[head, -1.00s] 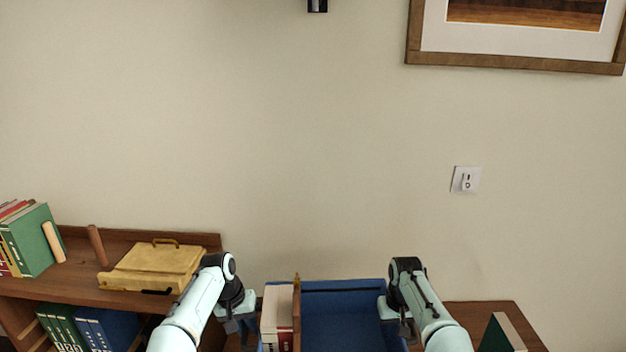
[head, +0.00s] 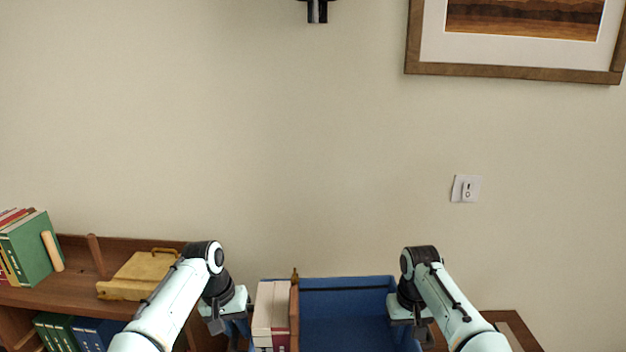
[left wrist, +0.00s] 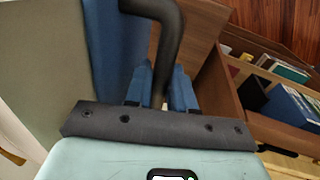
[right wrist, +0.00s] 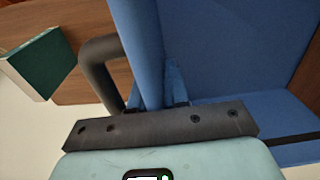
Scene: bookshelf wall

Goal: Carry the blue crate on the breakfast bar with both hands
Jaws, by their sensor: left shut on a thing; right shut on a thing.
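The open blue crate (head: 345,312) is at the bottom middle of the head view, its front cut off by the frame. A brown divider (head: 294,315) stands in it, with cream and red books (head: 270,315) to its left. My left gripper (head: 234,325) is shut at the crate's left side, and my right gripper (head: 411,325) is shut at its right side. The wrist views show the crate's blue wall (left wrist: 112,45), (right wrist: 138,45) beside the jaws. A dark curved bar (left wrist: 172,35), (right wrist: 92,65) shows by each gripper. The exact contacts are partly hidden.
A brown shelf unit (head: 70,295) on the left holds books and a yellow wooden box (head: 140,275). A brown surface (head: 515,325) lies at lower right. The wall behind carries a switch (head: 466,188) and a framed picture (head: 520,66).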

